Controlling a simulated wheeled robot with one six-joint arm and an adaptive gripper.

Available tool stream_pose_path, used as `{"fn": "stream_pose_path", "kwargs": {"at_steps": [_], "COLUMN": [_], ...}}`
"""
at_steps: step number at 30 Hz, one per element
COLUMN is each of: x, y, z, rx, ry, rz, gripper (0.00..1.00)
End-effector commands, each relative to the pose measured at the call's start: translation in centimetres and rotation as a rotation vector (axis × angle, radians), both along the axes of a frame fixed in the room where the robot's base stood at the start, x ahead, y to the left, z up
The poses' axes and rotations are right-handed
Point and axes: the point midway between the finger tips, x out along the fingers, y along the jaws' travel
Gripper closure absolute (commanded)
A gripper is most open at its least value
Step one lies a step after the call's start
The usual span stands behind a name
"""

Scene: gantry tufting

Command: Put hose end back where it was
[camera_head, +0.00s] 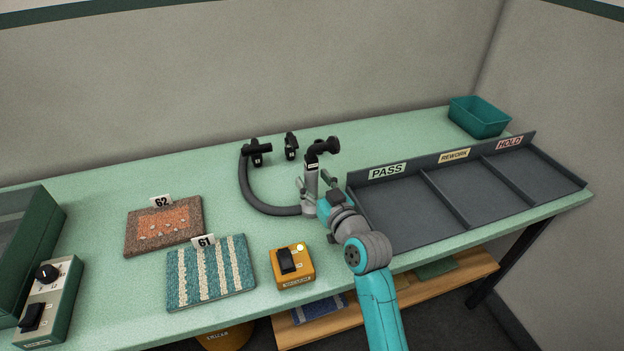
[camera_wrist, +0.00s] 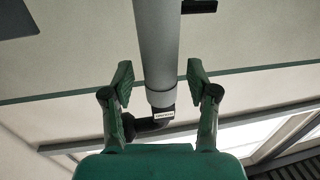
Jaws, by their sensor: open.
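A dark grey hose (camera_head: 246,190) curves over the bench from the foot of an upright grey tube (camera_head: 311,176) to a black hose end (camera_head: 258,148). That end lies across a small labelled black holder at the back. A second labelled black holder (camera_head: 291,150) stands to its right, with no hose on it. A black elbow fitting (camera_head: 325,146) tops the tube. My gripper (camera_wrist: 160,82) is open around the tube; the wrist view shows the grey tube (camera_wrist: 156,40) passing between the fingers, and the black elbow (camera_wrist: 155,124) beyond. Contact with either finger is unclear.
A dark grey tray marked PASS, REWORK and HOLD (camera_head: 460,195) lies right of my arm. A teal bin (camera_head: 479,118) stands behind it. Carpet samples 62 (camera_head: 135,238) and 61 (camera_head: 210,275) and a yellow switch box (camera_head: 293,266) lie left and front. The back-left bench is clear.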

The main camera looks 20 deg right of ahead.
Motion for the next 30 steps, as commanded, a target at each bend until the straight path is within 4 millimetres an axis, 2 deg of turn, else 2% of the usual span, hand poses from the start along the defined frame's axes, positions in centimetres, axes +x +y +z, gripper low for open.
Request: {"fn": "stream_pose_path", "kwargs": {"at_steps": [9,15,21,30], "x": [-6.2,-9.2,-10.5,-10.7], "y": [-1.0,-1.5,-1.7,-1.7], "z": [-0.1,-0.1,-0.1,0.0], "rx": [0.001,0.001,0.001,0.000], "ry": [0.001,0.001,0.001,0.000], "rz": [-0.002,-0.001,0.000,0.000], "gripper": [0.41,0.41,0.41,0.41]}}
